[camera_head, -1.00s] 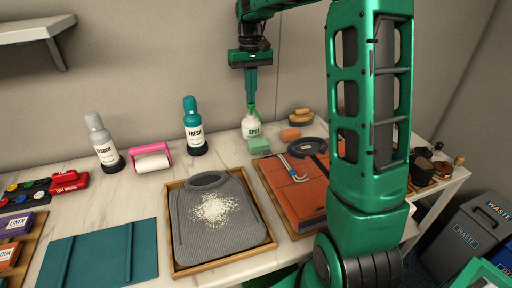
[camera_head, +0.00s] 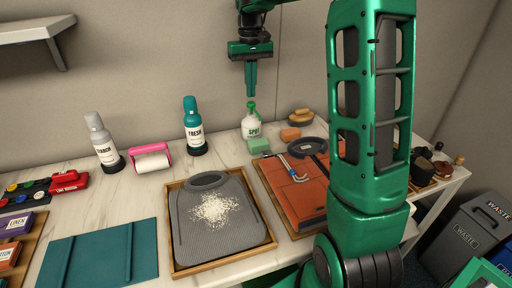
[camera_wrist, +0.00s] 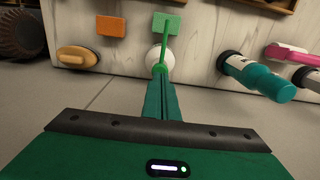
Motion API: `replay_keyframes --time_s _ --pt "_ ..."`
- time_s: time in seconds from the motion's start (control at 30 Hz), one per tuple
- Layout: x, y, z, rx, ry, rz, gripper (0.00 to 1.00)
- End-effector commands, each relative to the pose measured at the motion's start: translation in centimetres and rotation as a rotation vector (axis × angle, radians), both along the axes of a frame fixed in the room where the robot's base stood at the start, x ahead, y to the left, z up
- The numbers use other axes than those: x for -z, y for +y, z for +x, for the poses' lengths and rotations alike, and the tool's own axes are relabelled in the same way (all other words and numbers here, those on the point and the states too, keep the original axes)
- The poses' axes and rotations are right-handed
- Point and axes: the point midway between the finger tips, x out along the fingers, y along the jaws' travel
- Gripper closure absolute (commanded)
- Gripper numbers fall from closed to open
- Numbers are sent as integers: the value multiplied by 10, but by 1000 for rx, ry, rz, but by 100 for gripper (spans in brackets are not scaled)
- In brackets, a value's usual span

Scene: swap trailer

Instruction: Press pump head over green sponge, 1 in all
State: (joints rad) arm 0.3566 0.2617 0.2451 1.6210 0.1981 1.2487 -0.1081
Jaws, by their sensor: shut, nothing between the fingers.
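The white SPOT bottle (camera_head: 251,127) with a green pump head (camera_head: 251,106) stands upright at the back of the table. The green sponge (camera_head: 259,146) lies on the table just in front of it. My gripper (camera_head: 251,94) is shut and empty, pointing down a little above the pump head with a small gap. In the wrist view my gripper's fingers (camera_wrist: 163,82) are together, and the green pump spout (camera_wrist: 164,45) reaches out past them toward the green sponge (camera_wrist: 166,23). The bottle (camera_wrist: 154,58) is partly hidden by the fingers there.
An orange sponge (camera_head: 290,134) and a brush (camera_head: 301,117) lie right of the bottle. The FRESH bottle (camera_head: 194,130) stands to the left. A tray with a grey board and white grains (camera_head: 176,262) and an orange case (camera_head: 290,190) are in front.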

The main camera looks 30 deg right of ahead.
Motion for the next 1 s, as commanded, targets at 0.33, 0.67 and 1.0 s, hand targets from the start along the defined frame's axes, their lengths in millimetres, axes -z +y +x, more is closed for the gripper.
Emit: replay_keyframes --time_s 0.33,0.67,1.0 --pt "-31 0 1 0 -2 0 100" --pt "-50 1 0 -1 -1 0 100" --pt "-50 0 0 -1 -1 0 100"
